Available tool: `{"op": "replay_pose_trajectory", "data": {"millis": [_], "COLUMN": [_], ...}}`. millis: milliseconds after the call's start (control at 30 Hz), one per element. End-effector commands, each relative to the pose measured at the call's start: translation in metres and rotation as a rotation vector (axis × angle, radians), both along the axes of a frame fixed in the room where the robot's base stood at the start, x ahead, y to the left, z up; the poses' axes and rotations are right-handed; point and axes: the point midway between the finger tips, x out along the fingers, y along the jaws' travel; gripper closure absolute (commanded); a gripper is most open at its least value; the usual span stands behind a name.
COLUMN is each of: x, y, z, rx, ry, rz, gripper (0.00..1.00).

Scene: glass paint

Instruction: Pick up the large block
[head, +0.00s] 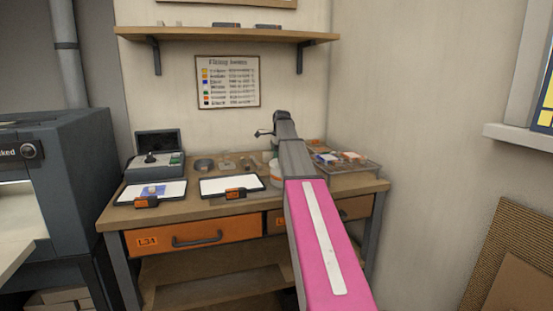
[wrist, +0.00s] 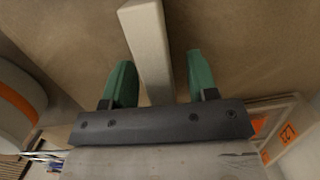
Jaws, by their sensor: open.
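In the wrist view a long pale beige block (wrist: 148,45) lies on the brown tabletop, and I take it to be the large block. My gripper (wrist: 160,60) has two green fingers standing apart, one on each side of the block. A gap shows between the block and each finger, so it is not clamped. The block's near end is hidden behind the dark gripper body. In the head view my arm covers this part of the bench, and I cannot make out the block or the fingers there.
A white tub with an orange band (wrist: 14,98) stands left of my gripper. A container with an orange label (wrist: 286,132) is at right. In the head view the wooden bench (head: 180,217) holds two white panels, a dark open case (head: 155,158) and a clear tray (head: 352,169).

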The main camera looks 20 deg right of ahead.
Motion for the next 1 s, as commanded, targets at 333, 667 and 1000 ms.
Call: {"op": "replay_pose_trajectory", "data": {"millis": [333, 667, 1000], "x": [0.0, 0.0, 0.001], "y": [0.001, 0.001, 0.001], "z": [-0.005, -0.005, 0.013], "rx": [0.0, 0.0, 0.0], "ry": [-0.001, -0.001, -0.001], "rz": [0.0, 0.0, 0.0], "gripper": [0.7, 1.0, 1.0]}}
